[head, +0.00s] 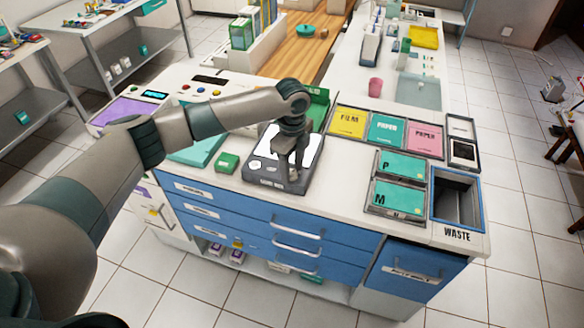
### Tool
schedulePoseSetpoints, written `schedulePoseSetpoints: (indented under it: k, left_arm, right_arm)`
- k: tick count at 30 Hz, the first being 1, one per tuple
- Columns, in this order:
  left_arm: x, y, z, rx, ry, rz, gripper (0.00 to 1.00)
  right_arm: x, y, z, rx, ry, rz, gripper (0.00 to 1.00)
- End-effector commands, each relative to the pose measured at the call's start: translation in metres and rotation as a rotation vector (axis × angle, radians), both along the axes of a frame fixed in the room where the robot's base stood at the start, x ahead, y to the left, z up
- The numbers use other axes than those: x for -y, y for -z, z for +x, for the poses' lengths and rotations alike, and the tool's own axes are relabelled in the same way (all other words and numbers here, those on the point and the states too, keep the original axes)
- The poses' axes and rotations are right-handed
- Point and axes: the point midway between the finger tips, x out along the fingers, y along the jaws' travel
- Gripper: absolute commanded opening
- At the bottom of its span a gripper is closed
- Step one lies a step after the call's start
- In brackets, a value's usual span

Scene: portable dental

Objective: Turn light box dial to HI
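The light box (262,180) is a dark grey unit with a bright white panel (270,141), on the white counter near its front edge. Small light markings and lettering show on its front face. My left arm reaches in from the left, and my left gripper (293,163) points down over the box's front right part. The gripper covers that part, so I cannot make out the dial or its setting. I cannot tell whether the fingers are apart, shut or touching the box. My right gripper is not in view.
A small green box (228,162) lies left of the light box. Blue drawers (270,228) are below. A narrow strip of counter is bare at the front.

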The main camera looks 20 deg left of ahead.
Motion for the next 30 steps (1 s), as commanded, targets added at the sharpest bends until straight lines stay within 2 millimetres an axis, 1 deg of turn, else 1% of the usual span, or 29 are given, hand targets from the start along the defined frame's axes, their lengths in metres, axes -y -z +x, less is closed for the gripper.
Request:
schedulePoseSetpoints:
  k: [8, 14, 17, 20, 30]
  left_arm:
    - [0.0, -0.001, 0.0, 0.0, 0.0, 0.0, 0.44]
    - [0.0, -0.014, 0.0, 0.0, 0.0, 0.0, 0.44]
    - [0.0, -0.026, 0.0, 0.001, 0.001, 0.0, 0.44]
    - [0.0, -0.043, 0.001, 0.002, 0.0, -0.001, 0.44]
    - [0.0, -0.112, 0.0, 0.003, 0.001, -0.001, 0.44]
  right_arm:
    - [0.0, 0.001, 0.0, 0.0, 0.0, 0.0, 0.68]
    - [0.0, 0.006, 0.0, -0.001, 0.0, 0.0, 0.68]
    - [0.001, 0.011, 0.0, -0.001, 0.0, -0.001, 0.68]
    - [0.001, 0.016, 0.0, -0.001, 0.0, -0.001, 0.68]
    - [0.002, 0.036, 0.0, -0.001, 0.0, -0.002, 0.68]
